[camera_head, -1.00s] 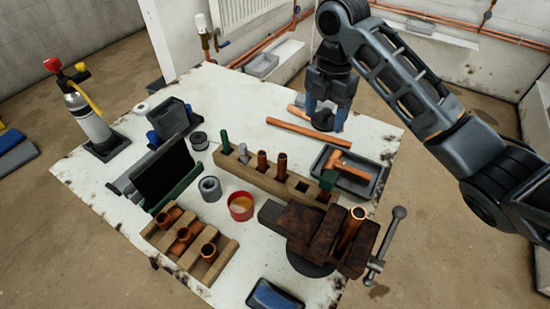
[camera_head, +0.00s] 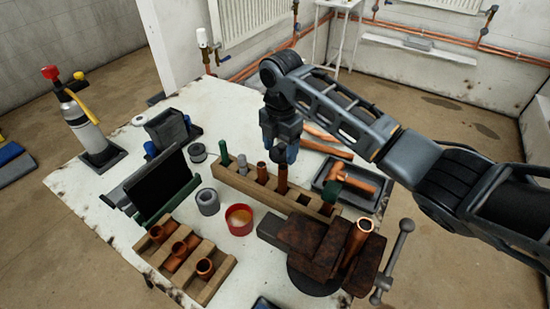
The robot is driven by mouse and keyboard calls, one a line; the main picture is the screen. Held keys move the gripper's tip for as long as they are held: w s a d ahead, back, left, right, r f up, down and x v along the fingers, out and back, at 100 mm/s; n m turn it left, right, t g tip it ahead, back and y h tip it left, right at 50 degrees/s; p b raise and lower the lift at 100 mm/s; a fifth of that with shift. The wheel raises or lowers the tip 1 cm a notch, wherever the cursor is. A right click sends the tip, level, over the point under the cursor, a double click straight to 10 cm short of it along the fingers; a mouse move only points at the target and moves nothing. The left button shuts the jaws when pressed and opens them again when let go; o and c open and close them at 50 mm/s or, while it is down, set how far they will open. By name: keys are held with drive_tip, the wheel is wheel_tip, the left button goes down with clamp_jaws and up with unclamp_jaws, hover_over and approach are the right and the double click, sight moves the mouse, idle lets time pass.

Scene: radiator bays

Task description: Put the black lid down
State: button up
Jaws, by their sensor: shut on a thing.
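My gripper (camera_head: 280,152) hangs fingers down above the wooden block with upright pipe pieces, near its middle. An open red tin (camera_head: 239,220) with amber contents stands on the white table (camera_head: 230,275), in front and to the left of my gripper.
The wooden block (camera_head: 240,186) holds several upright pieces. A wooden rack (camera_head: 215,283) with copper fittings, a grey ring (camera_head: 207,202) and a black panel (camera_head: 160,187) stand left.

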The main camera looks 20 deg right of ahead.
sight(275, 153)
drive_tip(key=shift+w+a+f, duration=0.4)
drive_tip(key=shift+a+f, duration=0.05)
drive_tip(key=shift+a, duration=0.05)
drive_tip(key=shift+f+p, duration=0.3)
drive_tip(key=shift+f, duration=1.7)
drive_tip(key=shift+f, duration=0.2)
drive_tip(key=o, duration=1)
drive_tip(key=shift+r, duration=0.1)
wheel_tip(275, 153, up, 12)
drive_tip(key=shift+r+b, duration=0.15)
drive_tip(key=shift+b, duration=0.5)
